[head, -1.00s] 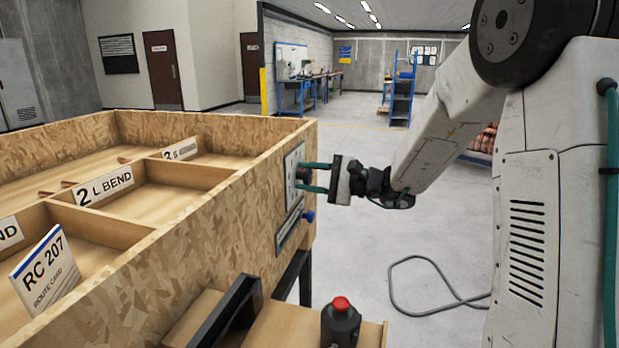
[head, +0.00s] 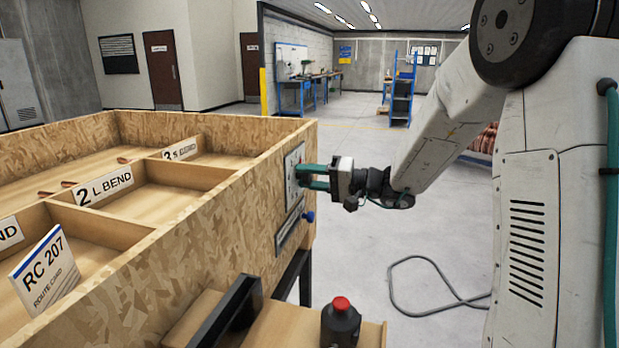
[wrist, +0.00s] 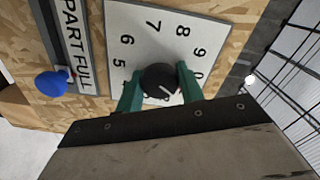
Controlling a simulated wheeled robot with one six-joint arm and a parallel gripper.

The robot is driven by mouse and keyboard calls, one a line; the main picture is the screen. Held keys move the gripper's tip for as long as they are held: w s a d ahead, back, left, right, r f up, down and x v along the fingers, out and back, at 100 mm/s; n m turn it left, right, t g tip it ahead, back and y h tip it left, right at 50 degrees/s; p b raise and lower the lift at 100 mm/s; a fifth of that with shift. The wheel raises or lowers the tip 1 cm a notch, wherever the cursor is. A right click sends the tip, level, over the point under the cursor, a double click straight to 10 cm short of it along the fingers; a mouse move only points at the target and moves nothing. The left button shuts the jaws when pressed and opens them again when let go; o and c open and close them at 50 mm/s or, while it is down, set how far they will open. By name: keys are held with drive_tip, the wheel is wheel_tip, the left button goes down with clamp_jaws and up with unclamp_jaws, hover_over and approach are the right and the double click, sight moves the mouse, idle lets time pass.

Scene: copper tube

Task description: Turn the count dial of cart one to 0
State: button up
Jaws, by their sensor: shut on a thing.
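The count dial is a black round knob (wrist: 157,78) on a white plate (wrist: 150,42) with black digits around it. The plate also shows in the head view (head: 291,160), on the end wall of the wooden cart (head: 215,235). My gripper (wrist: 160,84) has its two green fingers shut on the knob, one on each side; in the head view the gripper (head: 303,177) reaches the plate from the right. A pale pointer mark shows on the knob's lower part; the digit it points at is unclear. The 0 is close to the right finger. The lower digits are hidden.
A "PART FULL" label strip (wrist: 76,42) and a blue knob (wrist: 51,84) sit beside the plate. A red button (head: 341,304) stands in front.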

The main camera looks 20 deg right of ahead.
drive_tip(key=n, duration=0.6)
drive_tip(key=shift+f, duration=0.1)
drive_tip(key=shift+n, duration=0.4)
drive_tip(key=o, duration=1)
drive_tip(key=shift+v, duration=3.95)
drive_tip(key=shift+s+a, duration=0.1)
drive_tip(key=shift+a, duration=0.05)
